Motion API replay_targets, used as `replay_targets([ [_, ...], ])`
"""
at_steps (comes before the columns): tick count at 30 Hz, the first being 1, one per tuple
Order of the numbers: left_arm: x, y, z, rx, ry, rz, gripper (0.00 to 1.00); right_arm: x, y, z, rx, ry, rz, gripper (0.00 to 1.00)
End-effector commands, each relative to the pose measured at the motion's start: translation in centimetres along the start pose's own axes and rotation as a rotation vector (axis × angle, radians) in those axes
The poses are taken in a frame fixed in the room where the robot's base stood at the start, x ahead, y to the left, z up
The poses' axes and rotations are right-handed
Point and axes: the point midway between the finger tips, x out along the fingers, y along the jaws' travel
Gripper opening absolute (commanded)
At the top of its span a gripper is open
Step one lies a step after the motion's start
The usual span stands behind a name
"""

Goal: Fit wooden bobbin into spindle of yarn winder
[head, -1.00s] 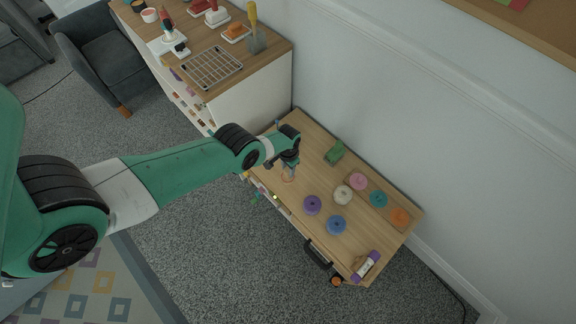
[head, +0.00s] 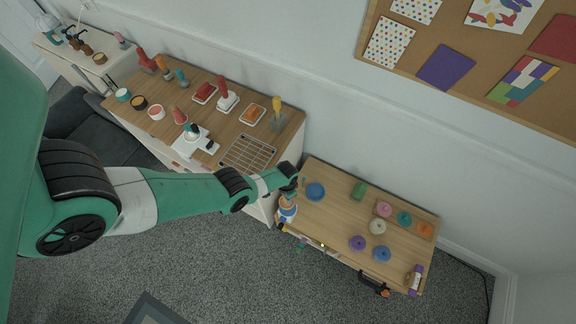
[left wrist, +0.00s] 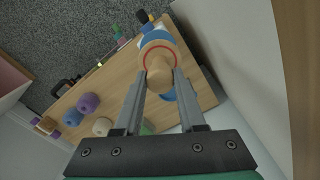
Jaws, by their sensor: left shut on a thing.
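My left gripper (head: 290,192) is at the left end of the low wooden table. In the left wrist view, the left gripper (left wrist: 160,82) is shut on the pale wooden bobbin (left wrist: 158,52), which shows a red ring. The bobbin is over a blue and white thing (head: 287,213), apparently the yarn winder; its blue part (left wrist: 150,38) shows behind the bobbin in the wrist view. The bobbin hides the spindle, so I cannot tell whether it is around it or above it. My right gripper is not in view.
A flat blue disc (head: 315,192) lies just right of the gripper. A green block (head: 359,190) and several yarn balls, including a purple one (head: 357,243), are farther right. A taller cabinet (head: 230,125) with a wire rack (head: 248,152) stands close on the left.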

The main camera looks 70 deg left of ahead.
Motion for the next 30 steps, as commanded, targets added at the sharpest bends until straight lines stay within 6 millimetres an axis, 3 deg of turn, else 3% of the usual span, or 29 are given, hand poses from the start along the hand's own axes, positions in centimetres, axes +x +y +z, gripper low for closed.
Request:
replay_targets([
  [11,0.0,0.0,0.1,0.001,0.000,0.000,0.00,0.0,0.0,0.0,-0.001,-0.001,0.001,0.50],
  [24,4.0,0.0,0.1,0.001,0.000,0.000,0.00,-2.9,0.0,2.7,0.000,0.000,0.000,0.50],
  [30,4.2,0.0,0.1,0.001,0.000,0.000,0.00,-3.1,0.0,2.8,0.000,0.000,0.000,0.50],
])
